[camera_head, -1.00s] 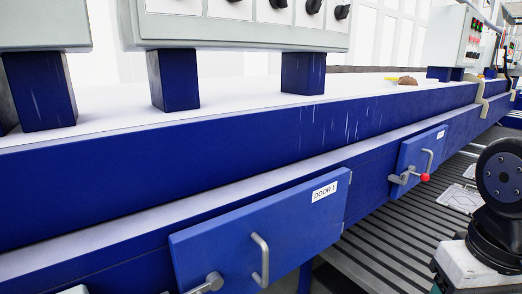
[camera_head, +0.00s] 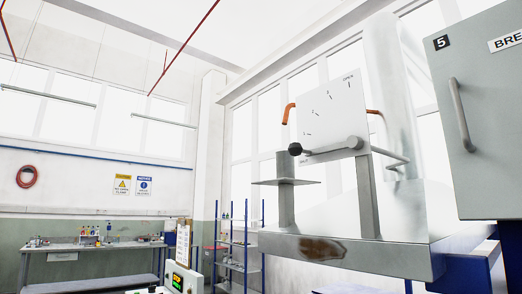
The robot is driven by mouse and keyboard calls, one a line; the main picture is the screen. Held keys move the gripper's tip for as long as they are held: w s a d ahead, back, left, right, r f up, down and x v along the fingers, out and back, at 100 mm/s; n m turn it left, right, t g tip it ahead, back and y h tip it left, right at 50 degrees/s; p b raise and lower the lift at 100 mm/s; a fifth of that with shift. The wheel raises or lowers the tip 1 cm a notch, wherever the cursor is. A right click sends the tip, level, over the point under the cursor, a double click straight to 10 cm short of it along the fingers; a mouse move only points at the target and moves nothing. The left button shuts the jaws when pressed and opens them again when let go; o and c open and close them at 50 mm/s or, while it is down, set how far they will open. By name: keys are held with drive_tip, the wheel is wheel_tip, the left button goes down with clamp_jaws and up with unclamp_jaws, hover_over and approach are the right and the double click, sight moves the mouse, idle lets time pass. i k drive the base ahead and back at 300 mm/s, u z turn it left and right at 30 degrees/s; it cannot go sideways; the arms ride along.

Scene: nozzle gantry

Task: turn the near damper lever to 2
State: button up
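A damper lever (camera_head: 325,147) with a black knob at its left end stands at the right of the middle in the head view. Its grey bar lies nearly level, pointing left from a pivot on a post. Behind it is a white dial plate (camera_head: 336,112) with several short marks and the word OPEN near its top right. The lever's knob end is at the lower left of the plate, well away from OPEN. My gripper is not in view.
A grey cabinet (camera_head: 480,110) marked 5, with a bar handle, stands at the right. A flat shelf plate (camera_head: 286,182) and a white block with a brown stain (camera_head: 322,249) are below the lever. A workbench (camera_head: 95,245) and blue shelving (camera_head: 238,255) stand farther back on the left.

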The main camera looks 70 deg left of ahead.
sight(295, 149)
drive_tip(key=u, duration=3.9)
drive_tip(key=i, duration=0.35)
drive_tip(key=z, duration=1.35)
